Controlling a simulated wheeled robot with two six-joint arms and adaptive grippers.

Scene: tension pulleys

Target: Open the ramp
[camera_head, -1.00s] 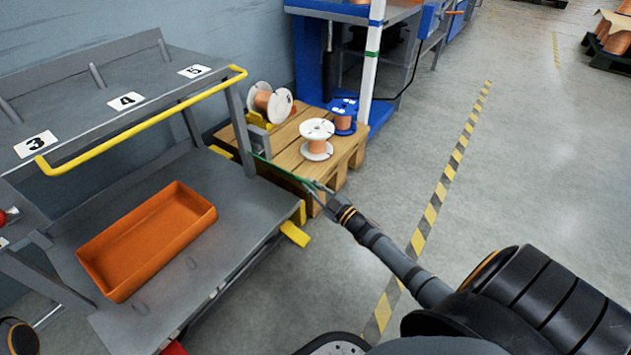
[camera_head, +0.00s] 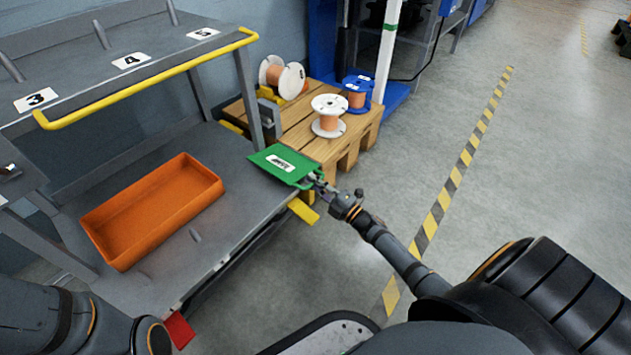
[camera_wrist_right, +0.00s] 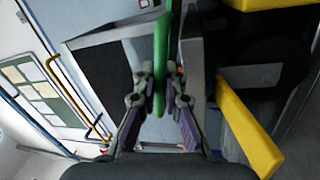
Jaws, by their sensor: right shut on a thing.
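The green ramp (camera_head: 284,166) is a flat plate with a white label, at the right end of the grey lower shelf (camera_head: 240,206). It is tilted to lie nearly flat, with its label facing up. My right gripper (camera_head: 319,182) is shut on the ramp's right edge. In the right wrist view the green edge (camera_wrist_right: 162,60) runs between the fingers of the right gripper (camera_wrist_right: 160,92). My left arm shows at the lower left of the head view, but its gripper is out of view.
An orange bin (camera_head: 150,212) sits on the lower shelf. A yellow rail (camera_head: 150,82) runs along the upper shelf. A wooden pallet (camera_head: 298,130) with several spools stands just behind the ramp. The floor to the right is clear.

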